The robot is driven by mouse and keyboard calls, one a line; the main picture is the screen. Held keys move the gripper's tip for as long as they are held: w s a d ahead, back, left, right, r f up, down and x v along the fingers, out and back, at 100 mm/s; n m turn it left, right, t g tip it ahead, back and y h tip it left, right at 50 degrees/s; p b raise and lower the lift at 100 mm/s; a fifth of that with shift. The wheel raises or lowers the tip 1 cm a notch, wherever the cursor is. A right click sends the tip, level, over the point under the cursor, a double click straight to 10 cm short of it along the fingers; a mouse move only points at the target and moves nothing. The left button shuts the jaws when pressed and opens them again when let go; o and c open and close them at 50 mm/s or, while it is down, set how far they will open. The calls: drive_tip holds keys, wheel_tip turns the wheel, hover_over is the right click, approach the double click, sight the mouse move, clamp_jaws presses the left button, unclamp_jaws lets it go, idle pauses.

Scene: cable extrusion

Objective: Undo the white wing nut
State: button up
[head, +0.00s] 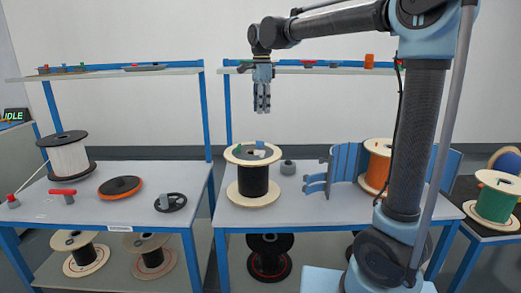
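My gripper (262,110) hangs fingers down in the head view, above the wooden-flanged spool with black cable (254,181) on the middle table. It is well clear of the spool and holds nothing visible. Its fingers look close together, but the view is too small to tell open from shut. The spool stands upright. On its top flange (238,154) sit a small blue part (260,145) and a small pale part (263,153). The pale part may be the white wing nut; its shape is too small to make out.
An orange spool (377,170) is behind my arm. A shelf (310,71) runs behind my gripper. The left table (95,211) holds a white-cable spool (68,157) and tools.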

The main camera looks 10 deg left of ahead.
approach(260, 153)
drive_tip(key=f, duration=0.7)
drive_tip(key=shift+w+a+f, duration=0.1)
drive_tip(key=shift+w+f, duration=0.2)
drive_tip(key=shift+f, duration=0.05)
drive_tip(key=shift+c, duration=0.5)
clamp_jaws()
